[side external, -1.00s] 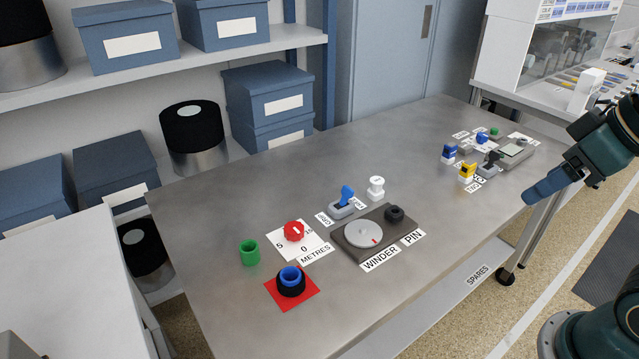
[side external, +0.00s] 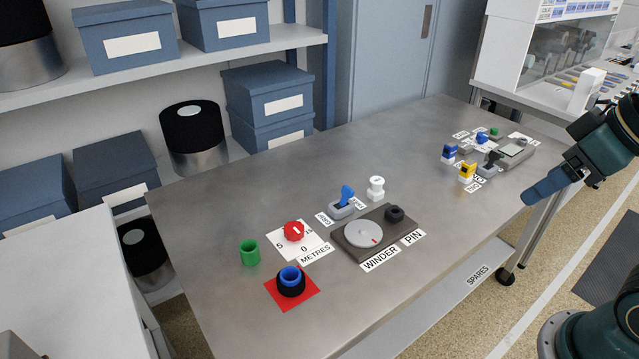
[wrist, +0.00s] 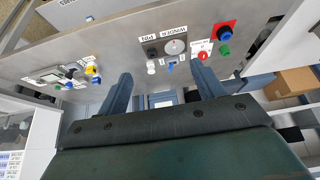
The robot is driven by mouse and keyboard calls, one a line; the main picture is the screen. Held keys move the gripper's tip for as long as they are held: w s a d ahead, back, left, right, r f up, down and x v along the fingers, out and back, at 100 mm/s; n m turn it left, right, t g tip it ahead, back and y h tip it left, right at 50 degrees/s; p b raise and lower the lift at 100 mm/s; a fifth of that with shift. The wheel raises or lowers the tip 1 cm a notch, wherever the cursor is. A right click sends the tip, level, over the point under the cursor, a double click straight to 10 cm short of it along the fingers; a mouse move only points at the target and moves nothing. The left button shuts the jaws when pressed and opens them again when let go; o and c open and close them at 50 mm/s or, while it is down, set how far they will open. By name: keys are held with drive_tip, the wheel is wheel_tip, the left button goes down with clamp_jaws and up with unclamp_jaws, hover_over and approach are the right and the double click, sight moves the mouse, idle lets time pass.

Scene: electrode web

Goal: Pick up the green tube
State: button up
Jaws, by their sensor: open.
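The green tube (side external: 249,252) stands upright on the grey table near its left end in the side view, left of the red dial. It also shows small in the wrist view (wrist: 225,50), beyond my right-hand finger. My gripper (side external: 542,190) is at the right of the side view, off the table's front edge and far from the tube. In the wrist view my gripper (wrist: 160,85) has its two blue fingers spread wide apart with nothing between them.
A red mat (side external: 312,298) with a black and blue ring stack (side external: 291,281) is close to the tube. The red dial (side external: 293,231), blue lever (side external: 346,196), white spool (side external: 376,187) and winder plate (side external: 353,250) stand nearby. Bare table lies left of the tube.

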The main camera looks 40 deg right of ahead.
drive_tip(key=w+a+r+n+g+y, duration=0.1)
drive_tip(key=w+a+n, duration=0.35)
drive_tip(key=w, duration=0.75)
drive_tip(key=w+a+r+n+g+y, duration=0.1)
drive_tip(key=w+a+n, duration=0.35)
drive_tip(key=w, duration=0.75)
drive_tip(key=w+a+f+n+g+y, duration=0.1)
drive_tip(key=w+a+f+n, duration=0.2)
drive_tip(key=w+a+f, duration=0.4)
drive_tip(key=w+a+f+n+g+y, duration=0.1)
drive_tip(key=w+a+f+n, duration=0.2)
drive_tip(key=w+a+f, duration=0.5)
wheel_tip(320, 180, down, 5)
drive_tip(key=shift+w+a+r, duration=0.15)
drive_tip(key=shift+w+r, duration=0.05)
drive_tip(key=shift+f, duration=0.1)
drive_tip(key=shift+x, duration=4.2)
